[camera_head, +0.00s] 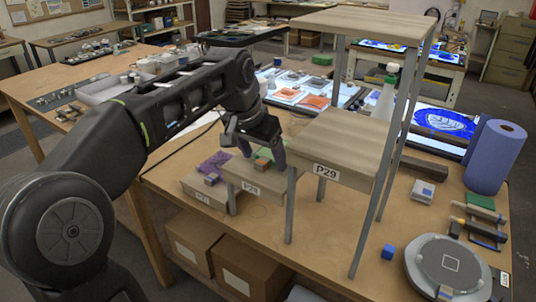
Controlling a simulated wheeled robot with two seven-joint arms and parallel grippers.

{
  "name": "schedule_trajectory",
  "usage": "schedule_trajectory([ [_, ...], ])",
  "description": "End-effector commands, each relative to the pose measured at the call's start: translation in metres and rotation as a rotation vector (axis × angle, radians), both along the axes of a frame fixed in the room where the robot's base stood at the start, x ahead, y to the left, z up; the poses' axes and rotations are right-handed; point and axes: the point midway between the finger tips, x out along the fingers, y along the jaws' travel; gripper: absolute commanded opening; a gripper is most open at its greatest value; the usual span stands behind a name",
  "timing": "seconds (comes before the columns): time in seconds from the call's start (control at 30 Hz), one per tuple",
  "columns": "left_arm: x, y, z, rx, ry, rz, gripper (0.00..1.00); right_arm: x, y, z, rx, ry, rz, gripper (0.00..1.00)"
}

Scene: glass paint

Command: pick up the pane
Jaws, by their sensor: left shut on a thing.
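My left gripper (258,150) reaches down over the low wooden step labelled P28 (250,188), its fingers pointing at the step's top. It is shut on a thin piece that the fingers largely hide. I cannot tell whether the pane is clear of the step. A purple pane (214,161) lies on the lower step to the left, with a small block beside it. My right gripper is not in view.
A taller stand labelled P29 (338,148) and a high shelf (365,22) on thin legs rise right of the gripper. The table's front middle is mostly clear.

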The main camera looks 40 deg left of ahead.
Motion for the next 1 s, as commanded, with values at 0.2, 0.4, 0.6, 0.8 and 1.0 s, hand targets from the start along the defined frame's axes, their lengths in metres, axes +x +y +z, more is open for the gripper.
schedule_trajectory([
  [0.2,0.001,0.000,0.023,0.001,-0.004,-0.001,0.35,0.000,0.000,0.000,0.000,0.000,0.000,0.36],
  [0.4,0.002,0.000,0.064,0.000,-0.005,-0.001,0.35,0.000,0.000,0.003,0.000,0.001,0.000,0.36],
  [0.6,0.000,0.000,0.097,0.000,-0.002,0.000,0.35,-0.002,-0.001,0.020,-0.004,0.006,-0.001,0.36],
  [0.8,0.000,0.000,0.100,0.000,-0.001,0.000,0.35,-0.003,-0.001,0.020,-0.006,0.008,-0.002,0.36],
  [1.0,0.000,0.000,0.099,0.000,-0.001,0.000,0.35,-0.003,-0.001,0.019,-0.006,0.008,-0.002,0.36],
])
